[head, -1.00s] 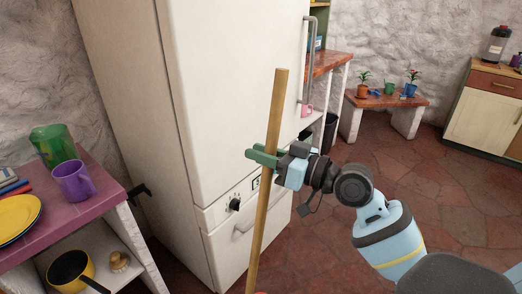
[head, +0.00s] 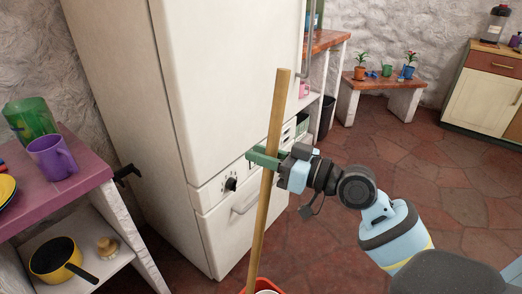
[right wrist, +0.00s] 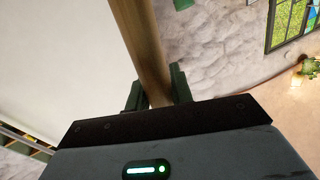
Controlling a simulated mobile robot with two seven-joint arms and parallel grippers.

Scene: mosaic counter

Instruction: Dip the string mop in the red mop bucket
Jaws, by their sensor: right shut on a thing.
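A long wooden mop handle (head: 273,150) stands nearly upright, tilted a little, in front of the fridge in the head view. My right gripper (head: 265,158) is shut around its upper part, with green fingers on it. The right wrist view shows the same handle (right wrist: 145,50) between the fingers (right wrist: 155,92). The mop's string head is out of frame below. A small part of the red bucket (head: 271,286) shows at the bottom edge, at the handle's low end; whether the strings are inside it cannot be seen. My left gripper is not in view.
A white fridge (head: 225,90) stands close behind the handle. A purple-topped shelf (head: 75,190) with a green pitcher (head: 30,120), a purple mug (head: 52,158) and a yellow pan (head: 56,258) is at left. The red floor at right is open.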

